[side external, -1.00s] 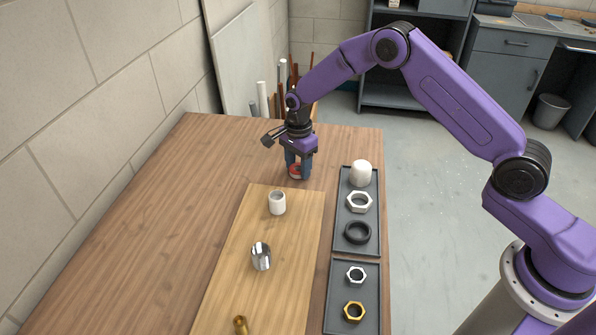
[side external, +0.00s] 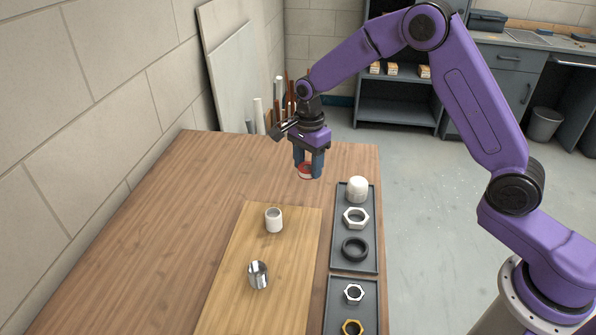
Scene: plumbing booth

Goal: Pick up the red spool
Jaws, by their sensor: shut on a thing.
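The red spool (side external: 306,171) is a small red and white roll between the fingers of my gripper (side external: 308,170). My gripper is shut on it, with one finger on each side. The spool appears to be held above the far part of the wooden table (side external: 215,180), behind the lighter board. The fingers hide part of the spool.
The lighter board (side external: 240,245) carries a white fitting (side external: 274,220) and a metal cup-shaped fitting (side external: 258,275). To the right, a dark tray (side external: 346,264) holds a white cap (side external: 357,189), a white hex nut (side external: 356,218) and a black ring (side external: 355,249). A nearer tray holds smaller nuts. The table's left is clear.

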